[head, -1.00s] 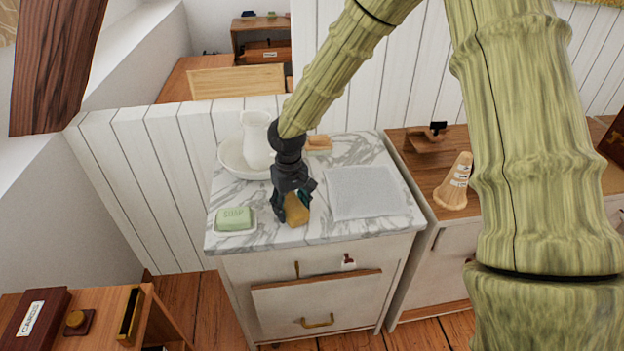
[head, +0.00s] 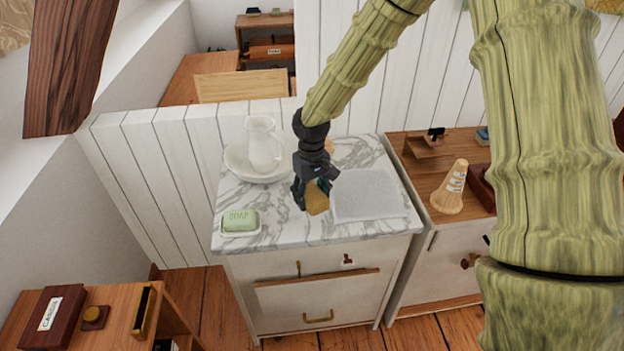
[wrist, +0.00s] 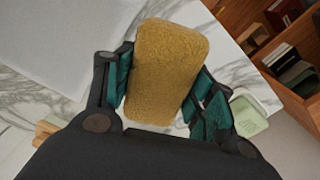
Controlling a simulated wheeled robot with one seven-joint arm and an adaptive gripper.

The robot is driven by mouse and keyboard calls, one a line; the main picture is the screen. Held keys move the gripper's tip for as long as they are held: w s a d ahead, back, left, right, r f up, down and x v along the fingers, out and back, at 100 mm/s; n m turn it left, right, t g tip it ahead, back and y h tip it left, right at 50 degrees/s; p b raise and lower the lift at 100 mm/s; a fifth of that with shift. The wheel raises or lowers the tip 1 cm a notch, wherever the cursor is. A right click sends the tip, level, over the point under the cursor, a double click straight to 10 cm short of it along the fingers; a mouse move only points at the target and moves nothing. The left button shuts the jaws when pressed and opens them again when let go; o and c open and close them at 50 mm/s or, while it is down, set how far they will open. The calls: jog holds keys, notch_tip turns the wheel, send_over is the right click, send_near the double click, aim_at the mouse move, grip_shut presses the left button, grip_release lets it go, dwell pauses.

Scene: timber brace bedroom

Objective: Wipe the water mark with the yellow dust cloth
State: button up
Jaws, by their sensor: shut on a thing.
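My gripper (head: 314,194) is shut on the yellow dust cloth (head: 317,201), a fuzzy, block-like pad. In the wrist view the cloth (wrist: 168,70) sits between the two teal-padded fingers. The gripper and cloth are over the marble top (head: 270,232) of the white washstand, at the left edge of a grey square mat (head: 365,195). I cannot tell whether the cloth touches the marble. I cannot make out the water mark in either view.
A green soap (head: 239,221) on a dish lies at the front left of the marble. A white jug (head: 262,145) stands in a basin (head: 238,163) at the back left. A wooden cone (head: 451,188) stands on the cabinet to the right. An orange-brown item behind my gripper is mostly hidden.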

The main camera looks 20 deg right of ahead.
jog(key=shift+r+p, duration=1.05)
jog(key=shift+r, duration=0.55)
jog(key=shift+a+r+p, duration=0.1)
jog(key=shift+r+p, duration=0.05)
jog(key=shift+p, duration=0.3)
